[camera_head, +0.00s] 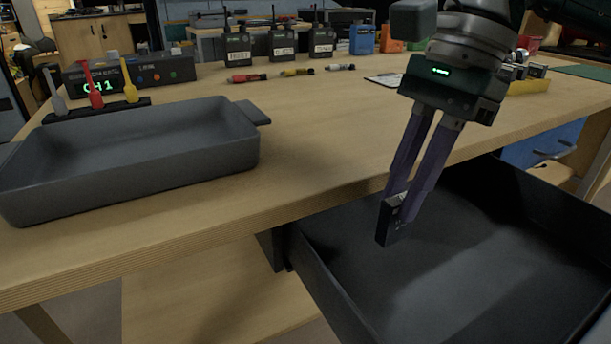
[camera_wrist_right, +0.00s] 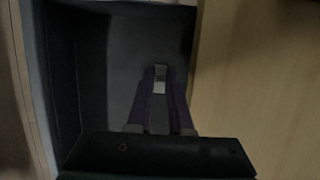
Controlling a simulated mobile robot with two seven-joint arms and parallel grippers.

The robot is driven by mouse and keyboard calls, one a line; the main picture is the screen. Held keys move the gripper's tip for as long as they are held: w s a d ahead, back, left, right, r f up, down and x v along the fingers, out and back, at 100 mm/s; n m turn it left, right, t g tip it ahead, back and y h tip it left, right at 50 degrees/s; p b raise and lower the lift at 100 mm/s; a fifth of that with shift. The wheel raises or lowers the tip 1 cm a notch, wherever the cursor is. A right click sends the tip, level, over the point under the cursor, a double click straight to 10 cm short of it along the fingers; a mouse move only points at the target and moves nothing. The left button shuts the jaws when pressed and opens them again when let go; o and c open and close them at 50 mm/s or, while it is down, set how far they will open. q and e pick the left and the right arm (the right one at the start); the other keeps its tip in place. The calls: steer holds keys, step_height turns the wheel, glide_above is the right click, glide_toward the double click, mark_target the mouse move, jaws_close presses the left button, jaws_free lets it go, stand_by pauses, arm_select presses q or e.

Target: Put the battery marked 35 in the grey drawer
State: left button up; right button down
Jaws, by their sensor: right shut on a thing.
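My right gripper (camera_head: 401,192) points down and is shut on a small dark battery (camera_head: 385,222) with a pale end. The battery hangs tilted over the open grey drawer (camera_head: 335,290), near its left side by the table edge. Its marking is too small to read. In the right wrist view the gripper (camera_wrist_right: 160,88) holds the battery (camera_wrist_right: 160,72) with the drawer floor (camera_wrist_right: 120,60) behind it; the drawer looks empty. My left gripper is not in view.
A grey tray (camera_head: 250,150) stands on the table (camera_head: 300,140) at the left. Behind are a display box (camera_head: 97,87), radios (camera_head: 237,50), small coloured connectors (camera_head: 297,72) and a clipboard (camera_head: 385,79). A blue drawer (camera_head: 545,143) is at the right.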

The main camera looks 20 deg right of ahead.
mark_target(398, 221)
step_height(398, 221, down, 4)
steer(key=shift+f+b, duration=0.15)
steer(key=shift+b, duration=0.3)
steer(key=shift+f, duration=0.2)
steer(key=c, duration=0.8)
jaws_free()
steer(key=shift+r, duration=0.1)
steer(key=shift+r, duration=0.25)
steer(key=p+v, duration=0.2)
steer(key=v, duration=1)
steer(key=shift+f, duration=0.1)
